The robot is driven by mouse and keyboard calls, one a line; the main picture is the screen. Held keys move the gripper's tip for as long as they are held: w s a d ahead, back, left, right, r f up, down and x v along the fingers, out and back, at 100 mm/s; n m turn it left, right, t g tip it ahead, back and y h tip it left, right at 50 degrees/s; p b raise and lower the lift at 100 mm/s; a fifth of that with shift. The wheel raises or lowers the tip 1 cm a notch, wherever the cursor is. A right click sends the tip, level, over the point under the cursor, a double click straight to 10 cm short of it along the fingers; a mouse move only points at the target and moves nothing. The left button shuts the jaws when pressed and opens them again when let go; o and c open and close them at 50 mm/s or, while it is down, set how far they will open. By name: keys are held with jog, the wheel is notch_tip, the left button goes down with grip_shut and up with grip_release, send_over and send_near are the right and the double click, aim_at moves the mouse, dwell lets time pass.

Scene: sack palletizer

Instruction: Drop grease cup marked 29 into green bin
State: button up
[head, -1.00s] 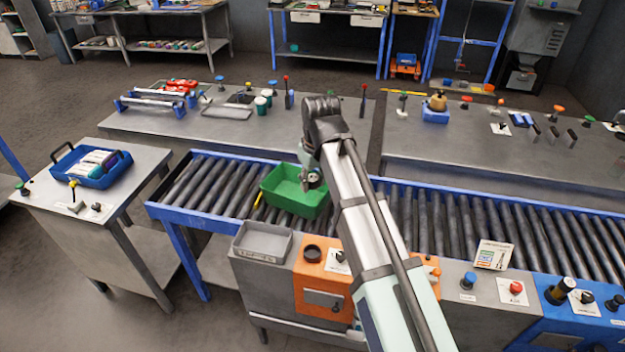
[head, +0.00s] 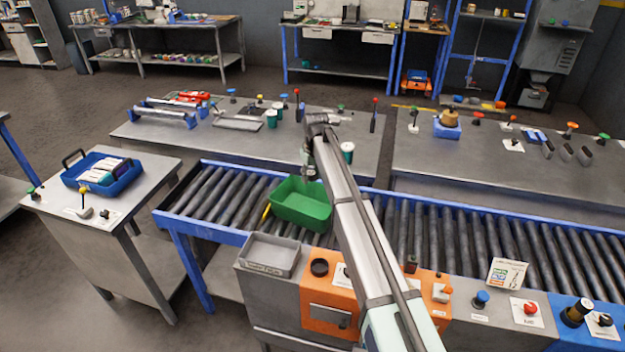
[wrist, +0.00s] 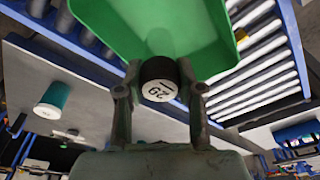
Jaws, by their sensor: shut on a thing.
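The green bin (head: 301,212) sits on the roller conveyor in the head view and fills the top of the wrist view (wrist: 150,25). In the wrist view my gripper (wrist: 160,88) is shut on a dark round cup (wrist: 157,68) whose white end label (wrist: 159,90) appears to read 29, turned over. The cup overlaps the bin's near part in that view. In the head view my gripper (head: 309,174) is over the bin's far rim; the cup there is too small to make out clearly.
Green white-topped cups stand on the table behind the conveyor (head: 271,119), one just right of my arm (head: 347,153). A grey tray (head: 268,256) and an orange panel (head: 328,305) are in front. Rollers left of the bin are clear.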

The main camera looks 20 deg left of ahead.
aim_at(311, 187)
jog(key=shift+f+b, duration=1.1)
jog(key=shift+f, duration=1.65)
jog(key=o, duration=1.2)
jog(key=r, duration=0.4)
jog(key=s+d+r, duration=0.1)
jog(key=r, duration=0.7)
jog(key=shift+s+d, duration=0.15)
jog(key=shift+d, duration=0.05)
